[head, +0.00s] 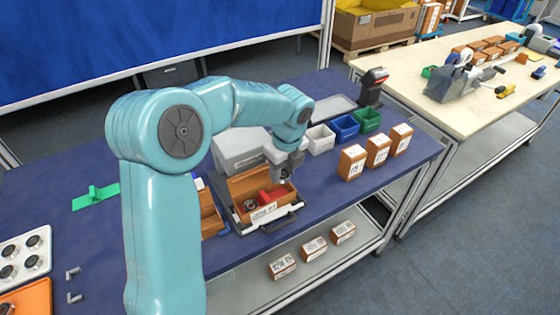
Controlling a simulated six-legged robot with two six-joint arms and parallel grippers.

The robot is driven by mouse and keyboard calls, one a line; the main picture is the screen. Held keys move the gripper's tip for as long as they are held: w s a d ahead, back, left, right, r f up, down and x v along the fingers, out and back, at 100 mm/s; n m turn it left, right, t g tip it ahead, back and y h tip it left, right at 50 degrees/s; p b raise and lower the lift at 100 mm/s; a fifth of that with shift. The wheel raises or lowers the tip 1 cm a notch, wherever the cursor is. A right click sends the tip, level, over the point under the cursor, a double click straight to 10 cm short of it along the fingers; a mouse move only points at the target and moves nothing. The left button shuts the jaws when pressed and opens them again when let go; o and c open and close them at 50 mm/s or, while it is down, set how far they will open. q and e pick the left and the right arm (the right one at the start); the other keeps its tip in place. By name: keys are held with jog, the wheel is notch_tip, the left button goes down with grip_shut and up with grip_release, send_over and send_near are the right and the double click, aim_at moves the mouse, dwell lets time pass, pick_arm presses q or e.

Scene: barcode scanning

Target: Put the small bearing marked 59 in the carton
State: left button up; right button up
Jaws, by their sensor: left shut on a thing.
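The open brown carton (246,184) stands on a dark tray-like base (243,230) near the table's front edge, with a white label on its front. Inside it I see a red piece (272,196) and a small dark ring-like thing (250,205). My left gripper (286,176) points down over the carton's right rear part. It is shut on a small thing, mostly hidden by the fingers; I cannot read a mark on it. Several round bearings (32,242) sit on a white tray (45,236) at the far left. My right gripper is not in view.
A grey machine (238,148) stands behind the carton. White, blue and green bins (345,127) and small brown boxes (378,151) stand to the right. Another open brown box (209,217) is partly hidden by my arm. An orange tray (30,299) lies front left.

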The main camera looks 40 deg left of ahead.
pick_arm(q)
jog(key=shift+s+a+r+m, duration=0.25)
jog(key=shift+a+r+m, duration=0.05)
jog(key=shift+a+m, duration=0.4)
jog(key=shift+f, duration=0.1)
notch_tip(320, 180, down, 5)
jog(key=b, duration=0.5)
jog(key=shift+f, duration=0.2)
jog(key=shift+f+b, duration=0.3)
jog(key=shift+f, duration=0.3)
jog(key=shift+d, duration=0.1)
jog(key=o, duration=0.8)
jog(key=shift+w, duration=0.1)
jog(key=shift+r, duration=0.1)
